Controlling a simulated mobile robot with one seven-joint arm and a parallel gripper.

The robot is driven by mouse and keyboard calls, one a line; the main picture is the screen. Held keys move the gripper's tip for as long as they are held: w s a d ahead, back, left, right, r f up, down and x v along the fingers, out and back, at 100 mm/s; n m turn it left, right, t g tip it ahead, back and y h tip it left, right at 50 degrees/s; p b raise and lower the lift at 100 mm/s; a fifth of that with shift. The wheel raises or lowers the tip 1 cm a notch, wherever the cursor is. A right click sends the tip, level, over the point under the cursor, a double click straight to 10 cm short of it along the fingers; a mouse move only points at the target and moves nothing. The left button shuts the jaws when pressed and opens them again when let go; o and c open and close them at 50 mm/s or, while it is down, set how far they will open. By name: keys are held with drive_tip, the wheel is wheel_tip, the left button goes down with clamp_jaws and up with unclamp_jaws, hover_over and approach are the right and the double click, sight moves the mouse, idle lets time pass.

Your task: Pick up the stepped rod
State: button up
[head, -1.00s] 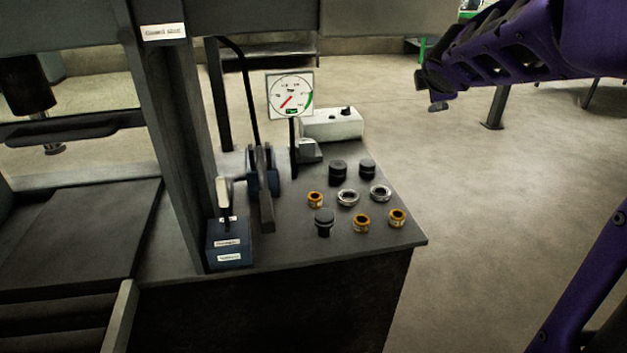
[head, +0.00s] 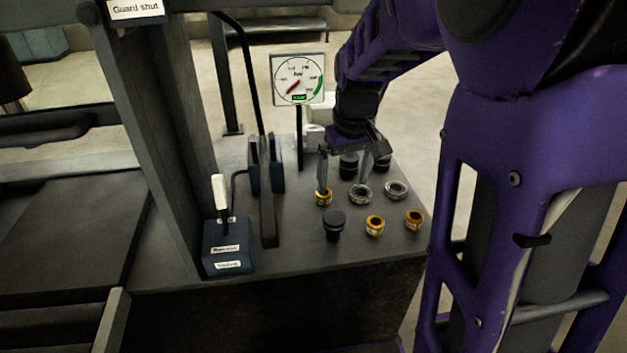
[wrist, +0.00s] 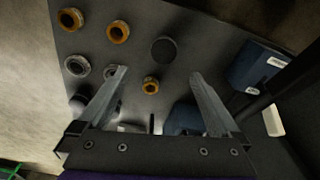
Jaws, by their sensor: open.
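The stepped rod appears to be the black piece (head: 333,222) with a wide round head on a narrower lower part, standing upright at the bench's front. In the wrist view its head shows as a dark disc (wrist: 163,50) beyond the fingertips, roughly between their lines. My gripper (head: 344,182) is open and empty, pointing down over the bench behind the rod. In the wrist view the open fingers (wrist: 158,74) have a small bronze ring (wrist: 151,85) between them in the picture. The gripper is apart from the rod.
Bronze rings (head: 375,226), silver rings (head: 396,190) and two black cylinders (head: 348,166) stand close around. A gauge (head: 298,79) is behind. The bench ends at the right.

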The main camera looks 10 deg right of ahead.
drive_tip(key=b, duration=0.1)
hover_over(335, 217)
drive_tip(key=f, duration=0.7)
drive_tip(key=shift+s+d, duration=0.15)
drive_tip(key=shift+d, duration=0.25)
drive_tip(key=shift+w+a+f+b, duration=0.1)
drive_tip(key=shift+a+f+b, duration=0.1)
drive_tip(key=shift+f, duration=0.7)
drive_tip(key=shift+w+a+f+b, duration=0.1)
drive_tip(key=shift+f+b, duration=0.15)
drive_tip(key=shift+f, duration=0.65)
drive_tip(key=shift+a+f+b, duration=0.1)
drive_tip(key=shift+f+b, duration=0.1)
drive_tip(key=shift+f, duration=0.7)
drive_tip(key=shift+r, duration=0.1)
drive_tip(key=c, duration=1.5)
